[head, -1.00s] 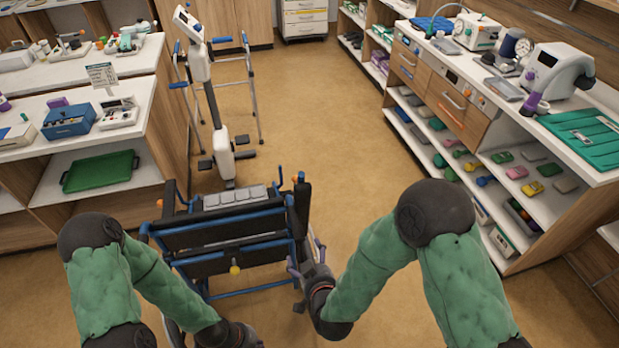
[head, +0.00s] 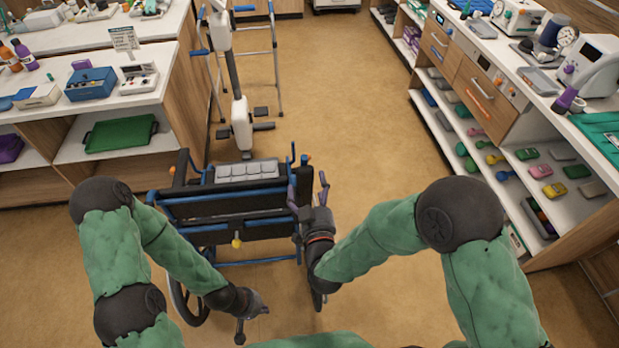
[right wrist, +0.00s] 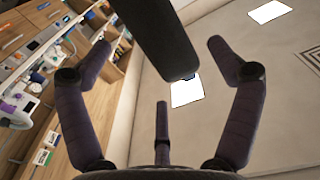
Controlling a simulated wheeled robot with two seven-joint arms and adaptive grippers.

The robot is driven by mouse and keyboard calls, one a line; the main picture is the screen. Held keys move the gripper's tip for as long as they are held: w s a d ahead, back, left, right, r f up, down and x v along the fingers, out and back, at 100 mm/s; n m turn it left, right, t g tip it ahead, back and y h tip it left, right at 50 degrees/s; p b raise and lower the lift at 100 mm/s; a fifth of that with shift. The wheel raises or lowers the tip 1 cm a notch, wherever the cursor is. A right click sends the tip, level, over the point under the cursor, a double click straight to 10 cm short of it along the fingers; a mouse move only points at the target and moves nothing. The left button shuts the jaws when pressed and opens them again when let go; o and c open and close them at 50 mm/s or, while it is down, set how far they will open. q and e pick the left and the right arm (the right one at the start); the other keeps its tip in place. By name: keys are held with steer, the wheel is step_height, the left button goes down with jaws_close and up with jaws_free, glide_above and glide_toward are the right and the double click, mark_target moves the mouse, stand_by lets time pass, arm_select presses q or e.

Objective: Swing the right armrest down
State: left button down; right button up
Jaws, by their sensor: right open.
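The wheelchair (head: 225,207) stands ahead of me, seen from behind, with a black backrest and blue frame. Its right armrest (head: 304,180) is a dark bar standing up at the chair's right side. In the right wrist view, what looks like its dark pad (right wrist: 157,38) comes down between my fingers.
A white and grey lift device (head: 241,122) and a blue-gripped walking frame (head: 275,60) stand beyond the chair. A counter with shelves (head: 160,95) is at the left, another (head: 505,120) at the right. The floor (head: 365,120) between is clear.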

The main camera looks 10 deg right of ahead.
mark_target(309, 180)
steer(key=shift+w, duration=1.95)
steer(key=shift+c, duration=0.3)
steer(key=c, duration=1.6)
steer(key=shift+w+r, duration=0.15)
steer(key=shift+w, duration=0.05)
steer(key=shift+c, duration=0.2)
steer(key=w+f+g+p, duration=0.1)
steer(key=w+g+p, duration=0.6)
steer(key=w+p, duration=0.8)
steer(key=shift+w+d+f, duration=0.2)
steer(key=shift+w, duration=3.15)
steer(key=shift+f, duration=0.1)
